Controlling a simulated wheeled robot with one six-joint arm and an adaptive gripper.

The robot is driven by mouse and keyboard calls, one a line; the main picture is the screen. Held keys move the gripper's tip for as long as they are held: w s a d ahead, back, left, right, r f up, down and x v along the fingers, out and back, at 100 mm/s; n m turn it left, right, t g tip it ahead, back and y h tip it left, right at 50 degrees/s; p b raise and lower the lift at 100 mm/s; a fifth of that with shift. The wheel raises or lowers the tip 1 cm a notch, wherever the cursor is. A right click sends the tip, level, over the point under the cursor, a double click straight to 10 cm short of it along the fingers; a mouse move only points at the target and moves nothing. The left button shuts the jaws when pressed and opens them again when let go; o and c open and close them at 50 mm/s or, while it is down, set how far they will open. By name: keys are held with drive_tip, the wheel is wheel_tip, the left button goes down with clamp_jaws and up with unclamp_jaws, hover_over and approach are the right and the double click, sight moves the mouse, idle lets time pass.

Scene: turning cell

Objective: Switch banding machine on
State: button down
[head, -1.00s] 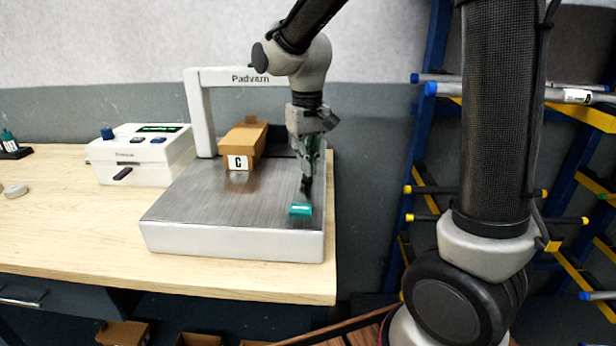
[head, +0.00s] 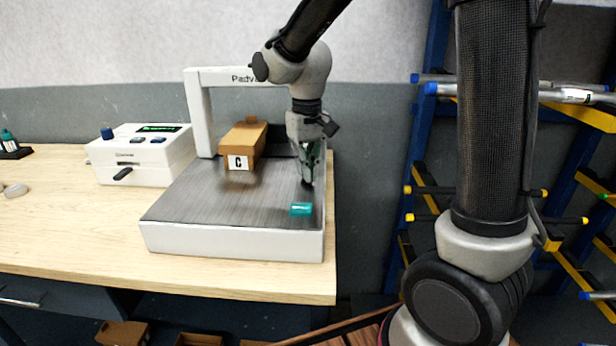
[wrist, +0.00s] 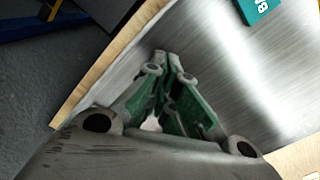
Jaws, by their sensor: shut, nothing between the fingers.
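The banding machine (head: 232,252) is a white low body with a brushed metal top and a white arch (head: 201,125) at its back, standing on the wooden bench. A white control box (head: 140,160) with a blue knob (head: 107,133), a dark display (head: 158,128) and a black lever (head: 122,174) stands to its left. My gripper (head: 307,184) is shut and empty, pointing down above the right part of the metal top. In the wrist view its green-sided fingers (wrist: 172,70) are together over bare metal. A teal block (head: 301,209) lies just in front of it, also in the wrist view (wrist: 254,8).
A brown carton (head: 245,140) marked C lies on the machine top near the arch. A grey round item (head: 15,190) and a small teal bottle (head: 8,138) are at the bench's left. A blue rack (head: 420,150) with rods stands at right.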

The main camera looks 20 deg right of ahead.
drive_tip(key=shift+f, duration=0.3)
drive_tip(key=shift+r, duration=3.5)
drive_tip(key=shift+f+n, duration=0.1)
drive_tip(key=shift+n, duration=0.2)
drive_tip(key=shift+s+d+f+n, duration=0.15)
drive_tip(key=shift+s+d+f, duration=0.05)
drive_tip(key=shift+s+f, duration=0.25)
drive_tip(key=shift+s+d+f+n, duration=0.15)
drive_tip(key=shift+s+f, duration=0.15)
drive_tip(key=shift+s, duration=0.2)
drive_tip(key=shift+s+d+r, duration=0.15)
drive_tip(key=shift+s+d, duration=0.75)
drive_tip(key=shift+s, duration=0.3)
drive_tip(key=s+d+r+m+t, duration=0.2)
drive_tip(key=s+d+r+t, duration=0.2)
drive_tip(key=s+d, duration=0.8)
drive_tip(key=s, duration=0.3)
drive_tip(key=shift+s+d+r+m, duration=0.15)
drive_tip(key=shift+s+d+m, duration=0.05)
drive_tip(key=shift+s+m, duration=0.15)
